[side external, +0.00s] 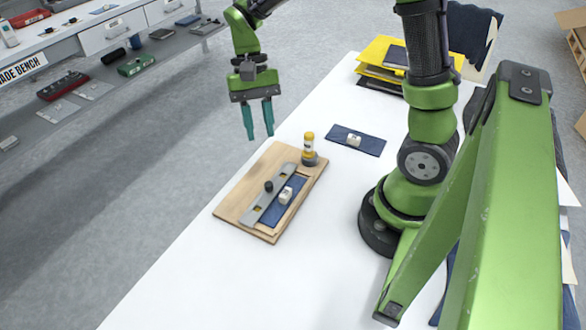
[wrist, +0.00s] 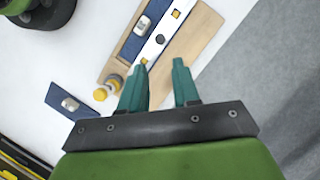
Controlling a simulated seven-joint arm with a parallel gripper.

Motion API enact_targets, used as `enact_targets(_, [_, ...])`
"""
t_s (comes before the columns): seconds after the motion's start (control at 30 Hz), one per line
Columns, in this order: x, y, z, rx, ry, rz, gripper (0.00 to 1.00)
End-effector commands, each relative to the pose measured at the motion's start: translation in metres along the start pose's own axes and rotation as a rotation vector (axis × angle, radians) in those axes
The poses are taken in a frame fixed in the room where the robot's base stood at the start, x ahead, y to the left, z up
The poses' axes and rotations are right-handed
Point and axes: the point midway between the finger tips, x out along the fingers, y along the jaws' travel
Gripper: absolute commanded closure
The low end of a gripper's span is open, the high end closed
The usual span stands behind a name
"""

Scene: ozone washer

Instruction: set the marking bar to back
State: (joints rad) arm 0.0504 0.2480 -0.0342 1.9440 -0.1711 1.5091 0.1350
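The marking bar is a grey metal strip (side external: 268,195) with a dark knob (side external: 268,186) and yellowish windows, lying lengthwise on a wooden board (side external: 234,204). It also shows in the wrist view (wrist: 170,25). A blue piece with a white block on it (side external: 286,195) lies beside the bar, on the robot-base side. My gripper (side external: 258,122) is open and empty, with teal fingers pointing down, above and beyond the far end of the board. In the wrist view its fingers (wrist: 164,80) are apart, with nothing between them.
A yellow-topped bottle or stamp (side external: 309,150) stands at the board's far corner. A second blue piece with a white block (side external: 355,140) lies farther back on the white table (side external: 170,270). Yellow folders (side external: 380,60) lie at the back. A bench with shelves (side external: 110,40) stands left across the floor.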

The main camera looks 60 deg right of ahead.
Motion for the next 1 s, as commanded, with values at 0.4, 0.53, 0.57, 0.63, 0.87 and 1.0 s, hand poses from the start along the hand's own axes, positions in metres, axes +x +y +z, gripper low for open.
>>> enact_targets(0.4, [0.089,0.001,0.001,0.000,-0.003,0.003,0.69])
enact_targets(0.53, [0.106,0.000,0.000,0.000,-0.002,0.001,0.69])
enact_targets(0.57, [0.109,0.000,0.000,0.000,-0.002,0.001,0.69])
enact_targets(0.63, [0.114,0.000,0.000,-0.001,0.000,0.001,0.69])
enact_targets(0.87, [0.118,0.000,0.000,0.000,0.001,-0.001,0.69])
enact_targets(1.0, [0.118,0.000,0.000,-0.001,0.001,-0.001,0.70])
